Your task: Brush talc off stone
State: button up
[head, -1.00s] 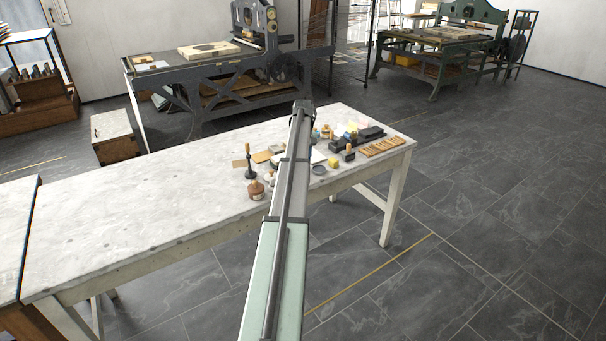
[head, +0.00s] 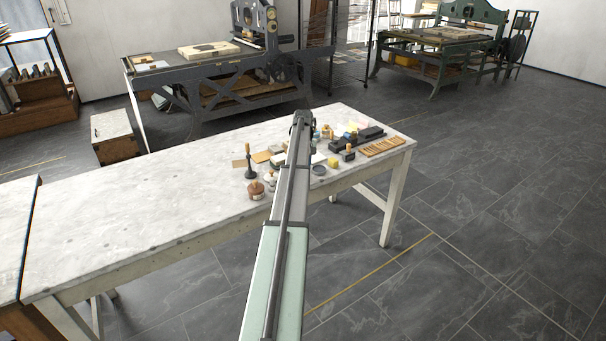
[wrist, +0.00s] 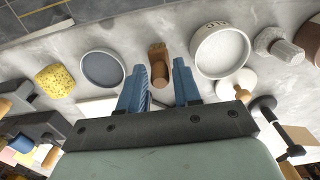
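A small brush (wrist: 157,78) with a wooden handle and tan bristles lies on the bench in the wrist view. My gripper (wrist: 160,67) is open, with one blue finger on each side of the brush; I cannot tell whether either touches it. In the head view my gripper (head: 302,120) is over the cluttered end of the bench, and my arm hides the brush. A pale slab (head: 208,49), possibly the stone, lies on the bed of the grey press behind. I cannot make out talc on it.
The left part of the bench (head: 130,205) is clear. A green press (head: 440,35) stands farther back.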

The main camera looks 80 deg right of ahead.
grip_shut()
jog(key=shift+r, duration=0.15)
jog(key=shift+r, duration=2.4)
